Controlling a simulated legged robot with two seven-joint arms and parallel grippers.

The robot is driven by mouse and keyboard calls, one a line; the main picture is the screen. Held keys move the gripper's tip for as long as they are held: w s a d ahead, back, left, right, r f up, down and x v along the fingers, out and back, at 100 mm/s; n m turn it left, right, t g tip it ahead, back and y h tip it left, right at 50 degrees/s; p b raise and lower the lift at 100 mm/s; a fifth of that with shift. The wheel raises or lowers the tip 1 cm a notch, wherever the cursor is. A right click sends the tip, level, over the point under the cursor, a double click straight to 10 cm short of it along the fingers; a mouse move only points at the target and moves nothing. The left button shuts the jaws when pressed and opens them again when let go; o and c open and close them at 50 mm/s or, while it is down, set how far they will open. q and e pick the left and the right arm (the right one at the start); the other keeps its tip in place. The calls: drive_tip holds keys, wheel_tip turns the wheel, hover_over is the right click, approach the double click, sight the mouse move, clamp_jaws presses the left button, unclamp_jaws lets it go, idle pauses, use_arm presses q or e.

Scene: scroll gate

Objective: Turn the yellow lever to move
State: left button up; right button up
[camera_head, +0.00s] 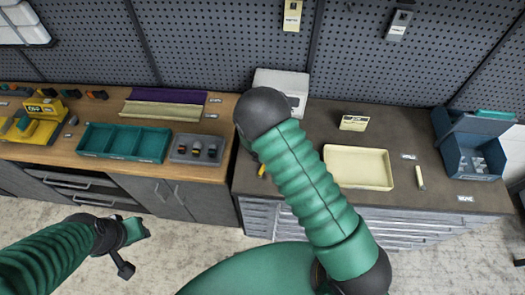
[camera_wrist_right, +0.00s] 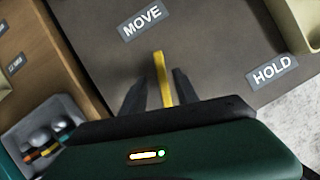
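The yellow lever (camera_wrist_right: 162,80) stands between the two dark fingers of my right gripper (camera_wrist_right: 160,86) in the right wrist view. The fingers are apart, with a gap visible on each side of the lever. The lever lies between a MOVE label (camera_wrist_right: 142,20) and a HOLD label (camera_wrist_right: 272,71), pointing nearer to MOVE. In the head view a small yellow piece (camera_head: 261,170) shows beside my right arm, which hides the right gripper there. My left gripper (camera_head: 128,248) hangs over the floor in front of the wooden bench, away from the lever; its finger opening is unclear.
The grey worktop (camera_head: 410,125) bears a cream tray (camera_head: 358,167), a blue bin (camera_head: 465,155) and a white box (camera_head: 283,85). The wooden bench at left holds a teal tray (camera_head: 124,142) and a grey holder (camera_head: 197,149). A pegboard wall stands behind.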

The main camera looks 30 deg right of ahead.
drive_tip(key=v, duration=1.4)
drive_tip(key=shift+a+r, duration=0.2)
drive_tip(key=shift+r, duration=0.1)
drive_tip(key=shift+s, duration=0.1)
